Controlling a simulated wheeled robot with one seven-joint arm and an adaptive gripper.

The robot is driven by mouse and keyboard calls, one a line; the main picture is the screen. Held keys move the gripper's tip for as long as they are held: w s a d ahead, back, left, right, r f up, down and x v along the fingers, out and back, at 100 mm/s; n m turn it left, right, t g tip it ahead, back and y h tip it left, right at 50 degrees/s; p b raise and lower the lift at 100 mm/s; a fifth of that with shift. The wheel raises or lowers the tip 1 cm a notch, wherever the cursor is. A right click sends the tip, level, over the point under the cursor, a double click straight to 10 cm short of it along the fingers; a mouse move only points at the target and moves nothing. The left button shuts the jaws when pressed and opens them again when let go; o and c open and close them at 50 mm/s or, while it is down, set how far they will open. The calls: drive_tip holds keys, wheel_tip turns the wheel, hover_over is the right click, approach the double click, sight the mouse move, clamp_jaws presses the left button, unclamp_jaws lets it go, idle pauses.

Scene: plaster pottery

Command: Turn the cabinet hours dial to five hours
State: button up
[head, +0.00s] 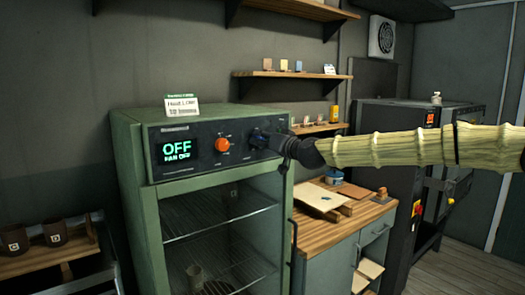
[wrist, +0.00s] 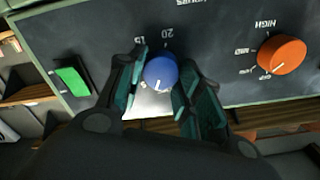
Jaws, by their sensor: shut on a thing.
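The blue hours dial (wrist: 161,72) sits on the dark control panel under an upside-down HOURS label in the wrist view. In the head view my gripper (head: 270,141) is at the panel's right end and hides the dial. The green cabinet (head: 127,160) has a display (head: 176,151) reading OFF and FAN OFF.
An orange knob (wrist: 282,54), marked HIGH, MED and OFF, and a green switch (wrist: 72,81) flank the dial. The cabinet's wire shelves (head: 215,219) show below the panel. A wooden-topped counter (head: 318,235) stands to the right, with a dark kiln-like unit (head: 387,130) beyond.

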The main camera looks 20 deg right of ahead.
drive_tip(key=shift+d+m+b, duration=0.15)
drive_tip(key=shift+m+b, duration=1.7)
drive_tip(key=shift+m, duration=0.55)
drive_tip(key=shift+r, duration=0.1)
drive_tip(key=o, duration=1)
drive_tip(key=v, duration=1.2)
drive_tip(key=shift+d, duration=0.1)
